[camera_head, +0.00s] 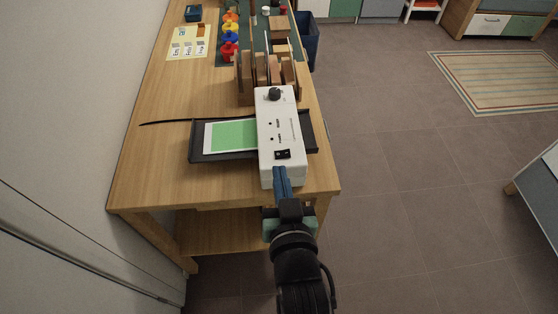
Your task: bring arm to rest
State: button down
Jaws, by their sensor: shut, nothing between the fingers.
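My arm reaches up from the bottom of the head view. My gripper (281,172) has blue fingers that are shut and empty. The fingertips overlap the near end of a white device (283,125) with a black knob and switch. I cannot tell whether they touch it. The device sits across a dark tray (196,155) near the front right of the wooden table (150,172). A green and white sheet (233,134) lies on the tray and runs up to the device, which may hide part of it.
Behind the device stands a wooden rack (245,80). Farther back are coloured cups (229,48) and a yellow sheet (187,42) with cards. A thin dark cable (165,122) lies left. A blue bin (309,40) stands right of the table.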

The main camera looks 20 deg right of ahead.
jog(key=shift+s+a+r, duration=0.1)
jog(key=shift+s+r, duration=0.05)
jog(key=shift+s, duration=0.25)
dwell(0.3)
jog(key=w+a+r+n+t+p, duration=0.1)
jog(key=w+a+r+t+p, duration=0.1)
jog(key=r, duration=0.8)
jog(key=w+a+r+t+y+p, duration=0.1)
jog(key=w+r+t, duration=0.1)
jog(key=r, duration=0.7)
jog(key=w+a+r+n+t+p, duration=0.1)
jog(key=w+a+r+t+p, duration=0.15)
jog(key=r, duration=0.75)
jog(key=s+a+r+t+y+p, duration=0.1)
jog(key=s+a+r+t, duration=0.1)
jog(key=r, duration=0.8)
jog(key=s+a+r+n+t+y+p, duration=0.1)
jog(key=s+r, duration=0.3)
jog(key=r, duration=0.6)
jog(key=s+a+r+n+t+y+p, duration=0.1)
jog(key=s+a+r+t+p, duration=0.1)
jog(key=r, duration=0.8)
jog(key=shift+s+a+r+t, duration=0.3)
jog(key=shift+s+a+t, duration=0.3)
jog(key=shift+a, duration=0.3)
